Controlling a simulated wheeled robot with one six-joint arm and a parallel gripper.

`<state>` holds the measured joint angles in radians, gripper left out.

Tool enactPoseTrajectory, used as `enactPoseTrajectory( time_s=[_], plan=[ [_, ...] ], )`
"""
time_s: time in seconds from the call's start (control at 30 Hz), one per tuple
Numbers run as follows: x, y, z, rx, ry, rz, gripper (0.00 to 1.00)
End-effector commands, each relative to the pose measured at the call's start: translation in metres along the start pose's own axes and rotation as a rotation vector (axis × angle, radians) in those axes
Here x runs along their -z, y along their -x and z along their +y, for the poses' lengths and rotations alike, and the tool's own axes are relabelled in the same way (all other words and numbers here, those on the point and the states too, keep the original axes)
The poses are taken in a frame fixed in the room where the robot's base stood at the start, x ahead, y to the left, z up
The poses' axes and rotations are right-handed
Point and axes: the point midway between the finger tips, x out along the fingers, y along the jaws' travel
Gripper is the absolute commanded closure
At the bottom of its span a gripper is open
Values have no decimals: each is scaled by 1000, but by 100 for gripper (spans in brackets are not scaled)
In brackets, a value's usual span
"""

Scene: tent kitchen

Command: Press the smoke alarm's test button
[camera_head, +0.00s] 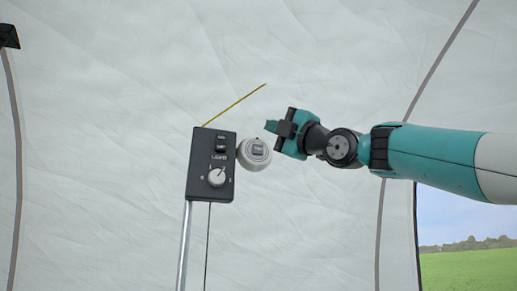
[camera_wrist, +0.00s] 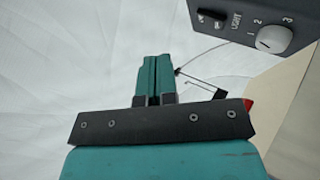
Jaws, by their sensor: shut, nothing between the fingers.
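The smoke alarm (camera_head: 246,163) is a round whitish disc beside the right edge of a dark control box. A small grey test button (camera_head: 258,149) with lettering too small to read is on its face. My gripper (camera_head: 270,126) is just above and right of the alarm in the head view, its teal fingers pointing left. I cannot tell how far apart they are in depth. In the wrist view my gripper (camera_wrist: 154,62) shows its two fingers shut together with nothing between them. I cannot make out the alarm or its button clearly in the wrist view.
The dark control box (camera_head: 206,187) has switches and a white knob (camera_head: 216,177), and stands on a metal pole (camera_head: 185,245). It also fills the wrist view's upper right (camera_wrist: 245,20). A thin yellow rod (camera_head: 238,102) slants up from its top. Pale tent fabric lies behind.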

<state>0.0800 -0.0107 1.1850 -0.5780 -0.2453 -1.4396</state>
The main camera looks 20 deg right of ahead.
Motion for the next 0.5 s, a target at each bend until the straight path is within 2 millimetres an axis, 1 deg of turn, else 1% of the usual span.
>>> enactPoseTrajectory(
  time_s=[0.17, 0.5],
  plan=[
    [-6, -9, -4, 2, -2, 0, 100],
    [-30, -43, -26, 4, -4, -1, 100]
  ],
)
